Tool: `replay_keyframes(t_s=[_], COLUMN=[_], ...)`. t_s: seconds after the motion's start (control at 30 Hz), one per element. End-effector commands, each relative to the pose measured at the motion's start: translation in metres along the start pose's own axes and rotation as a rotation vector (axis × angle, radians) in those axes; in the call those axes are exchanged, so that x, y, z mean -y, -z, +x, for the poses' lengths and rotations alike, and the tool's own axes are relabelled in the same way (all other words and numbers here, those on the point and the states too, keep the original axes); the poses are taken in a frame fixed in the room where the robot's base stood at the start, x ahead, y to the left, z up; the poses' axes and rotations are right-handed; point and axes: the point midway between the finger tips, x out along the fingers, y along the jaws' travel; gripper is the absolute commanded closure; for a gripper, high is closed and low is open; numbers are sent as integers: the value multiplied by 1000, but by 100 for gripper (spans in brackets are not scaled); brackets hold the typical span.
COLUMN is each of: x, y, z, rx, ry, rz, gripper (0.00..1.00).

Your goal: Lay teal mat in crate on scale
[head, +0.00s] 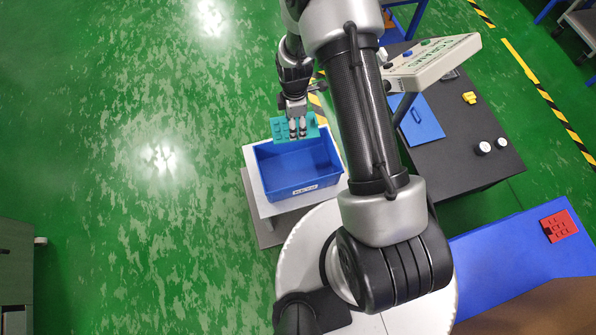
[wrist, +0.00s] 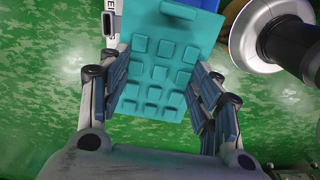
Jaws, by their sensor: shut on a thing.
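The teal mat (head: 281,130) is held in my gripper (head: 297,128), above the far edge of the blue crate. It is a flat plate with raised square pads, and the wrist view shows it large (wrist: 160,65) between the fingers of my gripper (wrist: 165,100). The fingers close on its two sides. The blue crate (head: 300,180) stands on the white top of the scale (head: 262,200) and looks empty in the part I see. A corner of the crate (wrist: 208,5) shows behind the mat in the wrist view.
A dark table (head: 455,140) at the right carries a blue panel (head: 420,118), a yellow piece (head: 469,98) and two white-topped knobs (head: 483,148). A control box (head: 432,62) stands behind my arm. A red mat (head: 559,226) lies on a blue surface (head: 500,255).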

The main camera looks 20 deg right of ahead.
Motion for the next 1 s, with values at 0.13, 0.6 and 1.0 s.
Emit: replay_keyframes(t_s=[0.13,0.6,1.0], x=[5,18,18], y=[-2,-4,-4], z=[57,141,246], rx=[0,0,0], ry=[7,2,2], rz=[-363,-900,-899], gripper=[69,69,69])
